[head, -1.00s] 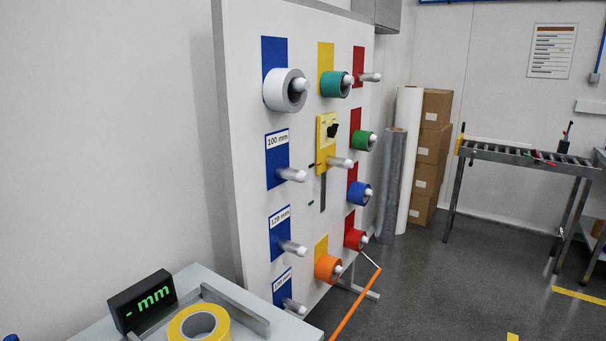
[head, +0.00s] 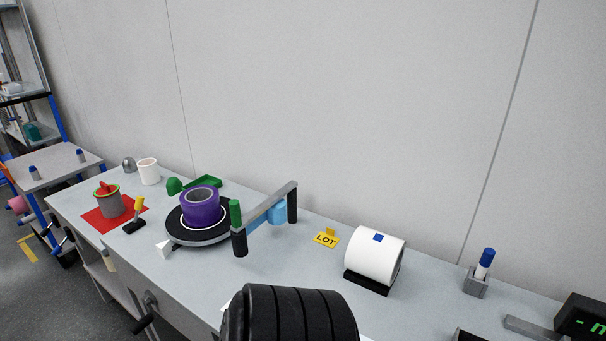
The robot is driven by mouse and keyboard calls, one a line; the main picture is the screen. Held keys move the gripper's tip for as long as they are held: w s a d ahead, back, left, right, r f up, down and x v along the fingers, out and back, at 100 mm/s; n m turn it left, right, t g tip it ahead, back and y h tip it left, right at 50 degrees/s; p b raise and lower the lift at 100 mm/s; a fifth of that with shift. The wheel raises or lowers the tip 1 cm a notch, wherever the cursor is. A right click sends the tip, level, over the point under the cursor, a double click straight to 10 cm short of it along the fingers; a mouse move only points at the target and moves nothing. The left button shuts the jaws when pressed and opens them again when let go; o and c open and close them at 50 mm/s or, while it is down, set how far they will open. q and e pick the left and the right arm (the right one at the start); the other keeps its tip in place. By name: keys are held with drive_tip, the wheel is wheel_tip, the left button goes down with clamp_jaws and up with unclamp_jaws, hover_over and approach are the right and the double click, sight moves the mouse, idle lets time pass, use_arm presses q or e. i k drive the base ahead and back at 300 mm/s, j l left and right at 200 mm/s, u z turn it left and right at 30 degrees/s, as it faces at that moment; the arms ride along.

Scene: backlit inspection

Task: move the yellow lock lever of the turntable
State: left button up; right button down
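The yellow lock lever (head: 139,204) stands upright, leaning slightly right, on a small black base on the bench, just left of the turntable. The turntable (head: 184,236) is a round dark disc with a grey rim. A purple tape roll (head: 202,212) sits on it, inside a white ring line. Neither of my grippers is in view.
A grey bar (head: 269,207) on black posts stands right of the turntable. A red mat (head: 92,219) with a grey pot lies to the left. A white label roll (head: 375,256) stands on the right. A large ribbed black shape fills the bottom centre.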

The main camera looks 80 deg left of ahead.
sight(139, 199)
drive_tip(key=u, duration=2.45)
drive_tip(key=j, duration=0.55)
drive_tip(key=z, duration=0.05)
